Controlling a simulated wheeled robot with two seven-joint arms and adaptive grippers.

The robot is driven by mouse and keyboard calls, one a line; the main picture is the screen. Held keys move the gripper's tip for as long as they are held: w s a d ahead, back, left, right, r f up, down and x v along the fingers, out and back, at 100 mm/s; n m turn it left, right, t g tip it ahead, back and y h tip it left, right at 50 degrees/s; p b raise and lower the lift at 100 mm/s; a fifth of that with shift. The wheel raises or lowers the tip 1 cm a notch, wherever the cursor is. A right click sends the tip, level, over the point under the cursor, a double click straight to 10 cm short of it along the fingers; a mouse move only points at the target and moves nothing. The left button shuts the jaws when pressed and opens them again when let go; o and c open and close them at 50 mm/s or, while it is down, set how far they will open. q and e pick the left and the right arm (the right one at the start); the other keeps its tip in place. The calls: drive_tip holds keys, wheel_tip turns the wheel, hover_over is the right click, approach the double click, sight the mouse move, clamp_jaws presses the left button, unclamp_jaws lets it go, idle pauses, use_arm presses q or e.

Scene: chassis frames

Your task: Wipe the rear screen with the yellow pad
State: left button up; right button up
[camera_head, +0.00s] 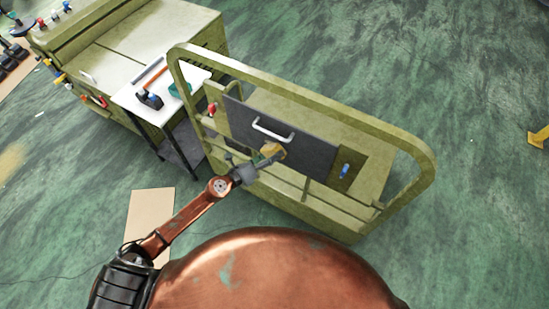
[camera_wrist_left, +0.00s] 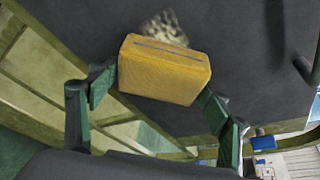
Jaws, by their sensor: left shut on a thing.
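The yellow pad (camera_head: 272,149) is held in my left gripper (camera_head: 263,157), in front of the lower edge of the dark rear screen (camera_head: 308,155). In the left wrist view the fingers of the left gripper (camera_wrist_left: 158,88) are shut on the two sides of the pad (camera_wrist_left: 165,72). The dark screen (camera_wrist_left: 225,35) fills the upper part there. A pale speckled smudge (camera_wrist_left: 163,24) shows on it just beyond the pad, partly hidden by it. I cannot tell whether the pad touches the screen. My right gripper is not in view.
A white handle (camera_head: 272,131) sticks out of the screen. A green tubular frame (camera_head: 300,90) surrounds it, with a blue-handled item (camera_head: 345,170) at right. A white-topped table (camera_head: 130,98) with tools stands at left. Green floor lies open at right.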

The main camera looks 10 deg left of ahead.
sight(261, 151)
use_arm(q)
drive_tip(key=shift+w+a+b, duration=0.3)
drive_tip(key=shift+a, duration=0.45)
drive_tip(key=shift+w+a, duration=0.1)
drive_tip(key=shift+a, duration=0.25)
drive_tip(key=shift+w+a+f+b, duration=0.1)
drive_tip(key=shift+w+a+b, duration=0.1)
drive_tip(key=shift+a+b, duration=0.25)
drive_tip(key=shift+w+a+b, duration=0.15)
drive_tip(key=shift+a+b, duration=0.1)
drive_tip(key=shift+a, duration=0.25)
drive_tip(key=shift+w+a, duration=0.15)
drive_tip(key=shift+a, duration=0.25)
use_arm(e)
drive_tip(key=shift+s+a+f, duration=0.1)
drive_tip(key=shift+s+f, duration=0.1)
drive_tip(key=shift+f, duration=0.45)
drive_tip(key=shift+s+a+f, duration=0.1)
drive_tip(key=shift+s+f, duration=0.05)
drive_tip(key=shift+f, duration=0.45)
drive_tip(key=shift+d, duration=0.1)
